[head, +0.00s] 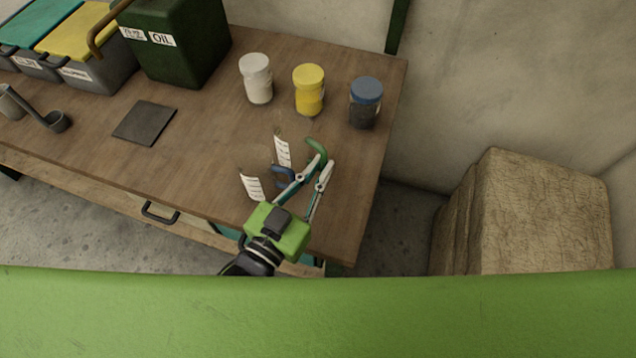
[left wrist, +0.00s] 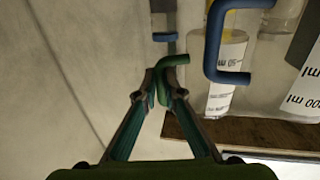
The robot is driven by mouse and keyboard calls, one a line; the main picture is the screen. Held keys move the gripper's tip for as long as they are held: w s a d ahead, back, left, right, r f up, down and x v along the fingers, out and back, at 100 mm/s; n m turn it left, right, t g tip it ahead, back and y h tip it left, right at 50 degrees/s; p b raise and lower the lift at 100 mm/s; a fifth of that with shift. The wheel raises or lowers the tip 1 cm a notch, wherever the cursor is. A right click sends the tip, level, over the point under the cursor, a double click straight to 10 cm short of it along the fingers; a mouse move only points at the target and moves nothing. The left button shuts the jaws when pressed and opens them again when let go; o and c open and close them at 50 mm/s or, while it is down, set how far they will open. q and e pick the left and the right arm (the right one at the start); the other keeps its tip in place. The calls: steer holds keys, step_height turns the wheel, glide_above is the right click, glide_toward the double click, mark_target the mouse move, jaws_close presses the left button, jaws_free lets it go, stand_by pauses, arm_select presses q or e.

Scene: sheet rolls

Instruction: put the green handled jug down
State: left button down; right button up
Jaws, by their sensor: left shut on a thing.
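The green handled jug has a clear, hard-to-see body. Its green handle (head: 317,151) curves right of a white scale label (head: 283,151), over the table's right part in the head view. My left gripper (head: 325,167) is shut on this handle. The left wrist view shows the green handle (left wrist: 174,60) between the fingertips (left wrist: 157,88). Whether the jug's base touches the table is not clear. A second jug with a blue handle (head: 284,174) and a scale label (head: 252,187) is close by on the left. My right gripper is not in view.
Behind are a white jar (head: 256,80), a yellow jar (head: 309,90) and a blue-lidded jar (head: 365,102) on the wooden table (head: 210,135). A green oil bin (head: 175,45) and a dark mat (head: 145,123) are further left. The table's right edge is near my gripper.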

arm_select(q)
steer(key=shift+f, duration=3)
steer(key=shift+f+b, duration=0.2)
steer(key=shift+b, duration=0.1)
steer(key=c, duration=2.2)
jaws_free()
steer(key=shift+o, duration=0.2)
steer(key=shift+r, duration=0.1)
